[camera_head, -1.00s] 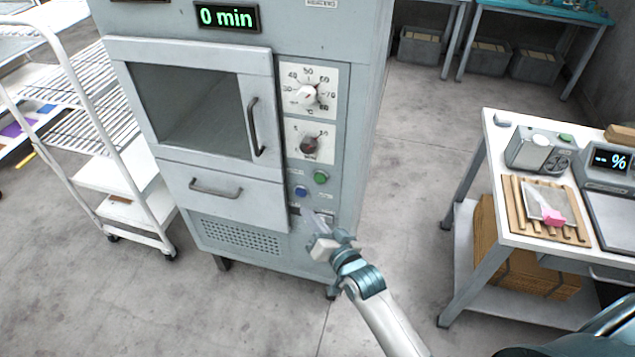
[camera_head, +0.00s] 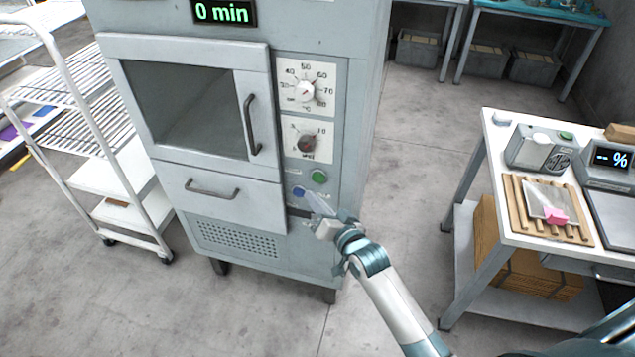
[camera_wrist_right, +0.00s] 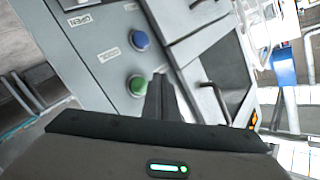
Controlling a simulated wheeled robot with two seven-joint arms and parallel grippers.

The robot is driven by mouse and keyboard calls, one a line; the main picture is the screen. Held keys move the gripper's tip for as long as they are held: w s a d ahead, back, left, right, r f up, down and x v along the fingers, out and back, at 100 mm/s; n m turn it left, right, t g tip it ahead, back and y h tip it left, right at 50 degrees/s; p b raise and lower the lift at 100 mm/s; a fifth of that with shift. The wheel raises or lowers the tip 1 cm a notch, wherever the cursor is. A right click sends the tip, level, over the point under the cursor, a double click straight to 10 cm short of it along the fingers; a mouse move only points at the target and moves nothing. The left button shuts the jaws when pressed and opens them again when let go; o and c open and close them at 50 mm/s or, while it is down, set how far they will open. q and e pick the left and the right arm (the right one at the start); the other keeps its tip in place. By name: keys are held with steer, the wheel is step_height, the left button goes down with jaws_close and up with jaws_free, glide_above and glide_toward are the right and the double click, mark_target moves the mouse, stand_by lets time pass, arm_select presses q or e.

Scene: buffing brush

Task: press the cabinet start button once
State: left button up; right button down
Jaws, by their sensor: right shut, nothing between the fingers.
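The grey cabinet (camera_head: 225,240) stands upright with its window door and drawer shut, and its display (camera_head: 223,12) reads 0 min. On its right-hand panel are a green button (camera_head: 319,177) and, lower left of it, a blue button (camera_head: 298,191). My right gripper (camera_head: 313,200) is shut and empty, its tips in front of the panel just below the two buttons. In the right wrist view the shut fingers (camera_wrist_right: 160,84) lie beside the green button (camera_wrist_right: 136,86), with the blue button (camera_wrist_right: 139,40) farther off. I cannot tell whether the tips touch the panel.
Two dials (camera_head: 305,90) sit above the buttons, and a dark door handle (camera_head: 251,125) sticks out to their left. A white rack cart (camera_head: 120,185) stands left of the cabinet. A white-topped bench (camera_head: 490,150) stands at right, with bare floor between.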

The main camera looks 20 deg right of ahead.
steer(key=shift+w+d, duration=0.5)
steer(key=shift+w, duration=0.25)
steer(key=shift+w+d, duration=0.5)
steer(key=shift+w, duration=0.2)
steer(key=shift+w+d, duration=0.5)
steer(key=shift+w, duration=0.3)
stand_by(2.1)
steer(key=shift+s+a, duration=0.1)
steer(key=shift+s, duration=0.05)
steer(key=shift+s+a+p, duration=0.4)
steer(key=shift+s+p, duration=0.05)
steer(key=shift+s, duration=0.2)
steer(key=shift+s+a, duration=0.1)
stand_by(0.3)
steer(key=s+a+p, duration=0.1)
steer(key=s, duration=0.1)
steer(key=s+a+p, duration=0.1)
steer(key=s, duration=0.1)
steer(key=shift+a+p, duration=0.3)
steer(key=shift+p, duration=0.05)
